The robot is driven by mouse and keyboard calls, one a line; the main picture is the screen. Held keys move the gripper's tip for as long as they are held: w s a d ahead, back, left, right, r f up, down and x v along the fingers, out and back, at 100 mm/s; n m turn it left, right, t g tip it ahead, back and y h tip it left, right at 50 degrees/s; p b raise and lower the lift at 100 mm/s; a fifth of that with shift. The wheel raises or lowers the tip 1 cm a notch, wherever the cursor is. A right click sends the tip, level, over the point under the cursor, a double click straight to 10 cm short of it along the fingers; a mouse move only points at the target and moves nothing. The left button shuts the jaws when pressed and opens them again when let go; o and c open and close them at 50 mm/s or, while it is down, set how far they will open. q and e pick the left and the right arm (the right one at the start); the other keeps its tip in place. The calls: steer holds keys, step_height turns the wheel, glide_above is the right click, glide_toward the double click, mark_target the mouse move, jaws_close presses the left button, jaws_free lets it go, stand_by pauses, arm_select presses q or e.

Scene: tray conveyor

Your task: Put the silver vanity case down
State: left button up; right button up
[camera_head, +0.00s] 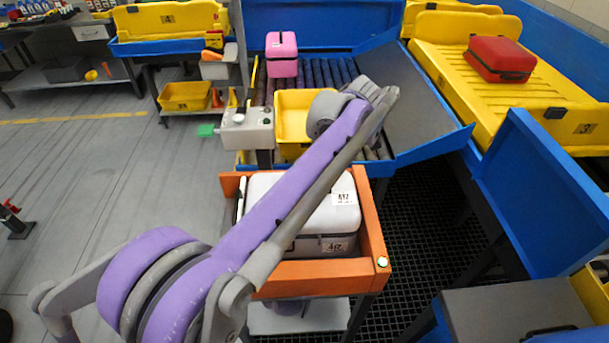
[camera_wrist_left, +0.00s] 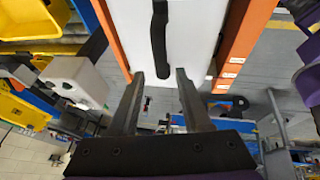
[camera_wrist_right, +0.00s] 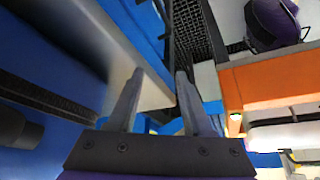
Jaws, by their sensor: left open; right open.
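The silver vanity case (camera_head: 330,215), pale with a label on its top, rests inside an orange-framed stand (camera_head: 310,275). My purple left arm crosses in front and hides part of it. In the left wrist view the case (camera_wrist_left: 190,45) shows a pale face with a black handle (camera_wrist_left: 160,40) between orange rails. My left gripper (camera_wrist_left: 160,75) is open, its fingertips close to that face below the handle, with nothing gripped. My right gripper (camera_wrist_right: 157,75) is open and empty, left of the orange frame (camera_wrist_right: 275,75). Neither gripper's fingers show clearly in the head view.
Behind the stand are a yellow bin (camera_head: 293,105) and a roller conveyor carrying a pink case (camera_head: 281,50). A red case (camera_head: 500,58) lies on a yellow tray (camera_head: 450,65) at the right. A blue wall (camera_head: 550,190) borders the right; floor at left is mostly clear.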

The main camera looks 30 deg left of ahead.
arm_select(q)
steer(key=v, duration=0.5)
steer(key=m+t+h, duration=0.5)
steer(key=m+t, duration=0.1)
steer(key=m, duration=1.9)
glide_above(296, 280)
steer(key=s+d, duration=0.2)
steer(key=s, duration=0.1)
step_height(296, 280, down, 18)
steer(key=shift+f, duration=0.15)
